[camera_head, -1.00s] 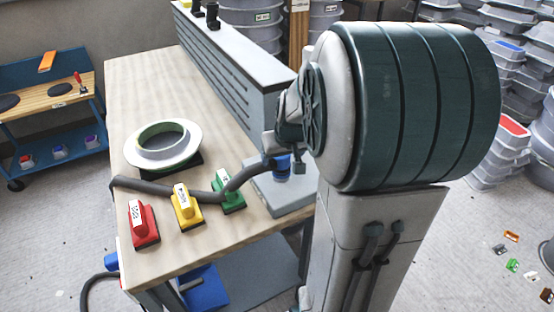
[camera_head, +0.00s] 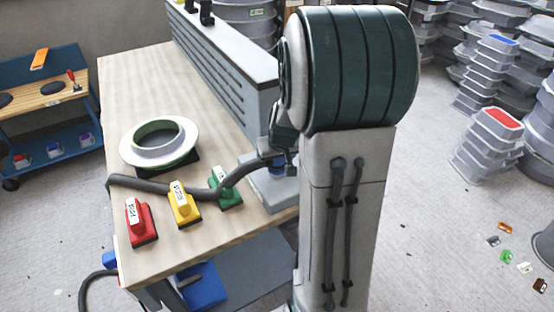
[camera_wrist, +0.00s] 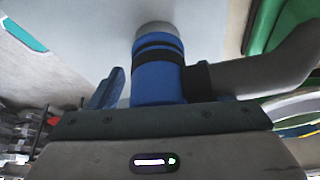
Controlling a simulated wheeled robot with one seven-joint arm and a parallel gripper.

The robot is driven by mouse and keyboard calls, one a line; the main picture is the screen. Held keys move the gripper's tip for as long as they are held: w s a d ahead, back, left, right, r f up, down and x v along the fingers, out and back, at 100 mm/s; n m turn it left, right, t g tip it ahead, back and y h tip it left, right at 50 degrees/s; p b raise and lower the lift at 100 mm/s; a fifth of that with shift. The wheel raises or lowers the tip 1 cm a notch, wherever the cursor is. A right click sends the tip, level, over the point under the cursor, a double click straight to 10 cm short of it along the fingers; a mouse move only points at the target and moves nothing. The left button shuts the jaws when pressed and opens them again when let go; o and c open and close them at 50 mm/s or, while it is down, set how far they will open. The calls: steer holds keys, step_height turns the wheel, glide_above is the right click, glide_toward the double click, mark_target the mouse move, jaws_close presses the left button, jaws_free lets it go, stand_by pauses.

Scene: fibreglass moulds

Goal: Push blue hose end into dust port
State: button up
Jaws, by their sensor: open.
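The blue hose end (camera_wrist: 158,82) stands in the middle of the wrist view, with black bands around it. Its far end meets a pale grey round stub (camera_wrist: 156,29), apparently the dust port; I cannot tell how deep it sits. The dark grey hose (camera_wrist: 262,76) runs off right there; in the head view the hose (camera_head: 150,186) lies across the table front and rises to the grey block (camera_head: 270,190). My gripper (camera_wrist: 152,90) is open around or close beside the blue end; contact is unclear. In the head view my arm partly hides this spot.
Red (camera_head: 141,224), yellow (camera_head: 184,207) and green (camera_head: 228,194) blocks stand along the table's front edge (camera_head: 200,250). A white ring mould (camera_head: 135,157) lies behind the hose. A slatted grey box (camera_head: 225,65) stands at the table's right side. Stacked tubs (camera_head: 490,140) stand on the floor at right.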

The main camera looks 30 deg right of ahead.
steer(key=c, duration=1.1)
steer(key=shift+r, duration=0.15)
step_height(320, 180, up, 4)
steer(key=shift+r, duration=0.15)
steer(key=s+d+r+b, duration=0.2)
steer(key=d+r, duration=0.4)
steer(key=d, duration=0.5)
steer(key=shift+s+d+r, duration=0.2)
steer(key=shift+d+r, duration=0.05)
steer(key=a+f, duration=0.1)
steer(key=a, duration=0.2)
steer(key=w+a+f+p, duration=0.1)
steer(key=a, duration=0.3)
steer(key=w+a+f+p, duration=0.1)
steer(key=a, duration=0.2)
steer(key=shift+w+a+f, duration=0.15)
steer(key=shift+a+f, duration=0.15)
steer(key=shift+a, duration=0.05)
steer(key=shift+a+f, duration=0.2)
steer(key=shift+a, duration=0.2)
